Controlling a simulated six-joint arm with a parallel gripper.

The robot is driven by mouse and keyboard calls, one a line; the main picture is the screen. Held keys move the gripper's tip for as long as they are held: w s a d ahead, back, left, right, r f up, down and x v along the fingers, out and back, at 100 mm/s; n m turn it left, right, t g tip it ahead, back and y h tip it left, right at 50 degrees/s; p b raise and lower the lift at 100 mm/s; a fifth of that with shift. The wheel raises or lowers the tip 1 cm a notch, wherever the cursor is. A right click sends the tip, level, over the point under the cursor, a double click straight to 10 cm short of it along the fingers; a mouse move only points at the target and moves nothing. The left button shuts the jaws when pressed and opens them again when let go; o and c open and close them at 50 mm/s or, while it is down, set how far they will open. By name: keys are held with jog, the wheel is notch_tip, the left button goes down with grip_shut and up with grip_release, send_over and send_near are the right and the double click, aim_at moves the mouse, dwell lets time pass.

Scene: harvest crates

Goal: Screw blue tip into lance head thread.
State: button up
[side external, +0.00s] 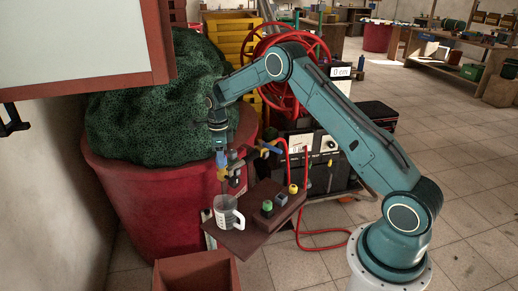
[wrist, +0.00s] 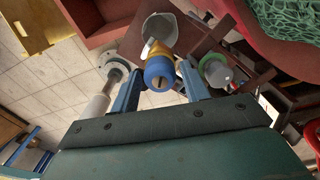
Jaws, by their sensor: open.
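A blue tip (wrist: 158,72) with a dark slot in its face sits at the end of a yellow body (wrist: 162,50) in the wrist view. I cannot tell how far it is threaded on. My gripper (wrist: 159,74) is open, with one blue finger on each side of the tip; contact is unclear. In the side external view my gripper (side external: 221,152) points down beside the red tub, over a small blue-and-yellow part. Another blue-and-yellow fitting (side external: 270,149) stands to its right. A green-ringed grey part (wrist: 217,72) lies right of the fingers in the wrist view.
A brown shelf (side external: 245,238) carries a clear measuring jug (side external: 226,213) and a block with green, grey and yellow parts. A red tub (side external: 150,195) heaped with green netting (side external: 150,105) stands close left. A red hose (side external: 322,233) loops over the floor.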

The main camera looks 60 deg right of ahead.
jog(key=shift+n, duration=0.4)
jog(key=shift+n, duration=0.5)
jog(key=shift+n, duration=0.9)
jog(key=shift+n, duration=0.8)
jog(key=shift+n, duration=0.9)
